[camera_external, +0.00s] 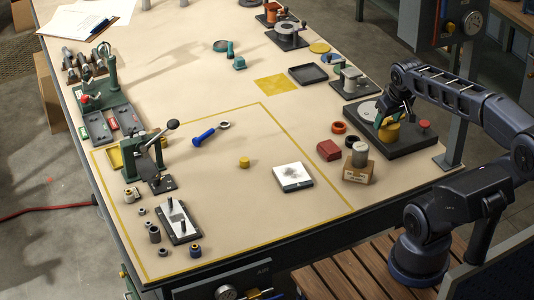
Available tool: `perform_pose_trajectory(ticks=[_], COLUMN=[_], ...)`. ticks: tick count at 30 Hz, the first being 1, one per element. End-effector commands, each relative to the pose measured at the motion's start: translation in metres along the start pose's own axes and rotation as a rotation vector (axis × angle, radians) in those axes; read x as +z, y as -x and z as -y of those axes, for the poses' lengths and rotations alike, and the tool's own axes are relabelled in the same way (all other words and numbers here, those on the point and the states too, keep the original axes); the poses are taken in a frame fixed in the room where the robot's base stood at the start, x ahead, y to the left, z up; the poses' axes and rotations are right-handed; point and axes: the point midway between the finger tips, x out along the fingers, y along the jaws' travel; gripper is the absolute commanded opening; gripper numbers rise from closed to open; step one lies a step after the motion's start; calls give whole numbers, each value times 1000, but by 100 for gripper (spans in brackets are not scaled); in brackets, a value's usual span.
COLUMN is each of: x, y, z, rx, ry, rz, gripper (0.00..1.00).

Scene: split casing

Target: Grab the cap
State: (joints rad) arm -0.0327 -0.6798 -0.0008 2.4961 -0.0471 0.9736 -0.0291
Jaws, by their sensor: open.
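My gripper (388,119) is at the right side of the bench, over a black base plate (408,143) with a light round disc. Its fingers are open, just above or around the top of a yellow round piece (389,133) on that plate; I cannot tell whether they touch it. A smaller yellow cap-like cylinder (244,162) stands alone on the bench inside the yellow outline, well to the left of my gripper. I cannot tell for sure which of the two yellow pieces is the cap.
A red knob (424,125) stands on the plate's right part. Orange (339,127) and black (352,142) rings, a red block (329,150) and a grey cylinder on a cardboard box (358,170) lie left of the plate. A white square pad (292,177) lies further left. The bench centre is mostly clear.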

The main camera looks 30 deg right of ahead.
Motion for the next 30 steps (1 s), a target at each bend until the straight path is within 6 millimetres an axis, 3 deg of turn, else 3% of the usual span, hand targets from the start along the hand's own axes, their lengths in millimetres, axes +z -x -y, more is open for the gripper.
perform_pose_trajectory(ticks=[17, 30], x=[-111, -192], y=[-49, -114], z=[12, 50], rx=[126, 236], ry=[436, 778], rz=[234, 397], gripper=[58, 58])
